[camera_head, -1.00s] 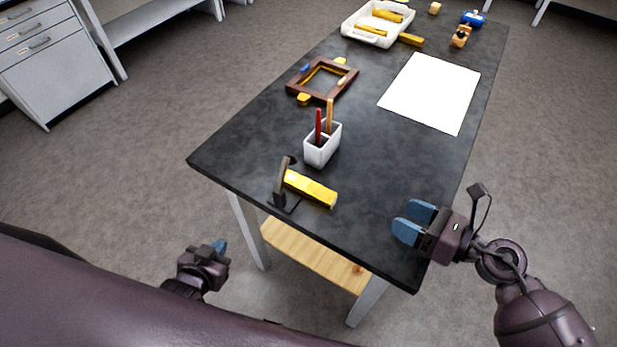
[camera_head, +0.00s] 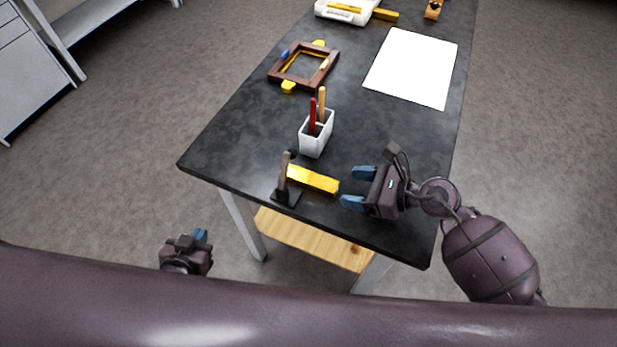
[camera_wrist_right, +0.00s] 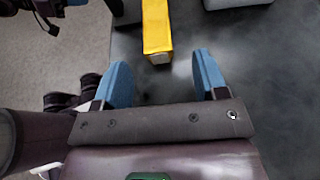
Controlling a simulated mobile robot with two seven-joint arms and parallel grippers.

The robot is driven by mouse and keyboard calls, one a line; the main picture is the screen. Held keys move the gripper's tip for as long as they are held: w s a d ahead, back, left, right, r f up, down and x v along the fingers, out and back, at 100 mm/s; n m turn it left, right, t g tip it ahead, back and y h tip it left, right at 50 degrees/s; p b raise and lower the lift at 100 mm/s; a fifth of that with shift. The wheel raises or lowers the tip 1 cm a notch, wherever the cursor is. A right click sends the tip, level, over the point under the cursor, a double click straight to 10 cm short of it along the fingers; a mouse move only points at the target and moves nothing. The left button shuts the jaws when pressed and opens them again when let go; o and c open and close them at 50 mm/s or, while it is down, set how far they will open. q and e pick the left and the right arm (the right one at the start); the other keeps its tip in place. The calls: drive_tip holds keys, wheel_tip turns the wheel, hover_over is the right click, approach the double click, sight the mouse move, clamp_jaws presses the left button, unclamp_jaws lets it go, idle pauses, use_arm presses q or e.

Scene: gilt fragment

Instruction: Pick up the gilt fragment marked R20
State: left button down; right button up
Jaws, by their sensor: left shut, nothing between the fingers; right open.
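A gilt bar-shaped fragment (camera_head: 313,180) lies near the front of the dark table, its left end against or just beside a small dark stand (camera_head: 287,193). I cannot read a mark on it. My right gripper (camera_head: 356,188) is open and empty, just right of the bar's near end and apart from it. In the right wrist view the bar (camera_wrist_right: 157,30) lies ahead of the open fingers (camera_wrist_right: 161,65), roughly in line with the gap. My left gripper (camera_head: 201,237) is shut and empty, low at the left, off the table.
A white holder (camera_head: 316,139) with a red and a tan stick stands just behind the bar. A brown frame (camera_head: 274,77) with gilt pieces lies further back. A white sheet (camera_head: 410,68) and a white tray (camera_head: 326,13) with gilt pieces are beyond. The table's front edge is close.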

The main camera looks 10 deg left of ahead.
sight(328, 184)
drive_tip(key=shift+p+x, duration=0.35)
drive_tip(key=shift+x, duration=2.4)
drive_tip(key=shift+s+a+r, duration=0.1)
drive_tip(key=shift+a+r, duration=0.05)
drive_tip(key=c, duration=1)
